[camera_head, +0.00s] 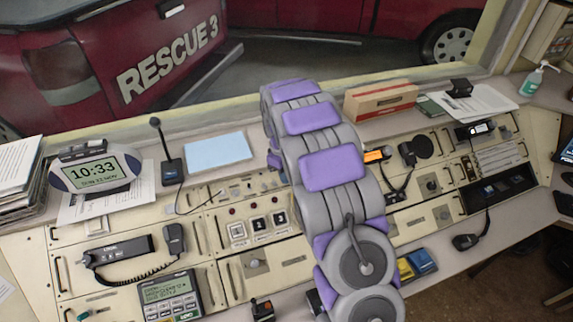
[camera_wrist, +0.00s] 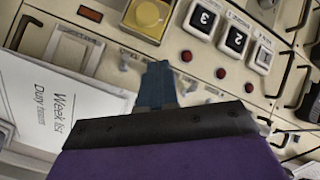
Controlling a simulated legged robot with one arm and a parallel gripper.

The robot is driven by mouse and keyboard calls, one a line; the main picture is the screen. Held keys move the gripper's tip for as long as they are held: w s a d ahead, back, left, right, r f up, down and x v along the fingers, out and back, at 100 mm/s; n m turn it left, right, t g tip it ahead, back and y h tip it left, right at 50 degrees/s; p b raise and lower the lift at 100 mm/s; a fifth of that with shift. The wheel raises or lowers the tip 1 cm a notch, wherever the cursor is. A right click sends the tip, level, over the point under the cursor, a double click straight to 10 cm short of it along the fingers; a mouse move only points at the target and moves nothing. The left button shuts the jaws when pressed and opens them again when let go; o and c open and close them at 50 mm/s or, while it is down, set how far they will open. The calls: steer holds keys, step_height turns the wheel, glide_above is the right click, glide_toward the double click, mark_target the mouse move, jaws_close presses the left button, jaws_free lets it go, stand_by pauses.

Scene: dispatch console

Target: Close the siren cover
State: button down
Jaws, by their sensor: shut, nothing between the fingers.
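My gripper (camera_wrist: 157,82) is shut and empty in the wrist view, its dark blue-grey fingertips over the cream console panel. Above it, near the top edge, is a round yellow button (camera_wrist: 147,16) on a square yellowish base, apart from the fingers. I cannot tell whether this is the siren control or make out its cover. Small grey fittings lie just right of the fingertips. In the head view my purple and grey arm crosses the console and hides the gripper and the panel beneath.
Numbered white switches (camera_wrist: 235,40) and several red lamps (camera_wrist: 186,56) are right of the gripper; a printed sheet (camera_wrist: 62,92) is left. The head view shows a corded handset (camera_head: 174,240), a keypad unit (camera_head: 170,296), a clock (camera_head: 95,170) and a cardboard box (camera_head: 380,101).

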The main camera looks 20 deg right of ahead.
steer(key=s+d+f, duration=0.2)
steer(key=d, duration=0.1)
steer(key=shift+s+f+b, duration=0.2)
steer(key=shift+f+b, duration=0.1)
steer(key=shift+b, duration=0.05)
steer(key=shift+d+f, duration=0.1)
steer(key=shift+d, duration=0.2)
steer(key=shift+a, duration=0.65)
steer(key=shift+s+a, duration=0.2)
steer(key=shift+s, duration=0.05)
steer(key=s+f, duration=0.1)
steer(key=s, duration=0.1)
steer(key=s+d+f+p, duration=0.1)
steer(key=shift+s+d+f, duration=0.1)
steer(key=shift+s+f, duration=0.1)
steer(key=shift+s, duration=0.15)
steer(key=shift+s+f, duration=0.2)
steer(key=shift+s, duration=0.05)
steer(key=shift+s+f, duration=0.15)
steer(key=shift+s, duration=0.05)
steer(key=shift+a, duration=0.3)
